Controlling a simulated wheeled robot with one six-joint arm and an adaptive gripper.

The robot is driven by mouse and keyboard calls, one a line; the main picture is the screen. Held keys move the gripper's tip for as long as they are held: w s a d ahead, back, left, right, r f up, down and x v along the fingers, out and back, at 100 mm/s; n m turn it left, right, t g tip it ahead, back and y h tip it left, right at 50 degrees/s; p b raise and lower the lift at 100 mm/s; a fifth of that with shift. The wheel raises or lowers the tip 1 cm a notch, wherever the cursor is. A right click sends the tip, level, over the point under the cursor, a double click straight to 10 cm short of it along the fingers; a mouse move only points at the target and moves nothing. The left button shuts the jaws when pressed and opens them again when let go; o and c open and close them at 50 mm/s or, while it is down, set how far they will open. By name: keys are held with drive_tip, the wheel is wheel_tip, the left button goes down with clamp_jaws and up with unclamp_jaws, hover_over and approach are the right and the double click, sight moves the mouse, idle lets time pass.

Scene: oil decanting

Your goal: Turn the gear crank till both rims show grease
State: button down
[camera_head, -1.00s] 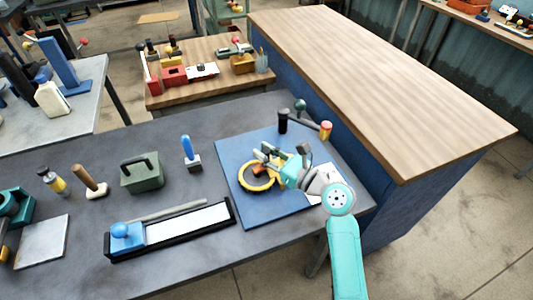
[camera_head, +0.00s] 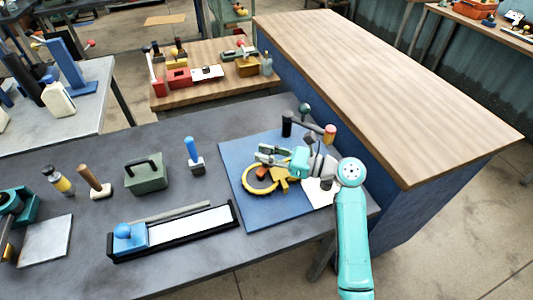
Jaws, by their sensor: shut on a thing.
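A yellow ring-shaped gear rim (camera_head: 250,187) lies over the blue mat (camera_head: 248,216), with more yellow gear parts (camera_head: 285,184) beside it on the right. My gripper (camera_head: 264,155) is above the back of these gear parts, its fingers pointing left. It is shut on the gear crank, whose handle is mostly hidden by the fingers. I cannot make out grease on either rim at this size.
A black-handled post (camera_head: 287,124) and a red-and-yellow knob (camera_head: 329,133) stand behind my gripper. A long black tray with a white strip (camera_head: 187,227), a green box (camera_head: 146,174) and a blue-handled tool (camera_head: 192,151) stand left. A taller wooden-topped bench (camera_head: 390,90) borders the right.

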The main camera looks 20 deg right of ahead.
drive_tip(key=c, duration=1)
unclamp_jaws()
drive_tip(key=shift+o, duration=0.2)
drive_tip(key=v, duration=1.2)
drive_tip(key=shift+s, duration=0.1)
drive_tip(key=shift+s+f, duration=0.15)
drive_tip(key=c, duration=0.6)
drive_tip(key=s+m+t+h, duration=0.1)
drive_tip(key=s, duration=0.1)
drive_tip(key=s+d+t+h, duration=0.1)
drive_tip(key=s, duration=0.1)
drive_tip(key=s+f+m+t, duration=0.1)
drive_tip(key=s, duration=0.1)
drive_tip(key=shift+d+m+h, duration=0.3)
drive_tip(key=shift+d+h, duration=0.05)
drive_tip(key=shift+h, duration=0.05)
clamp_jaws()
drive_tip(key=x, duration=1.3)
drive_tip(key=shift+w+a+f, duration=0.1)
drive_tip(key=shift+w+a, duration=0.15)
drive_tip(key=shift+w, duration=0.1)
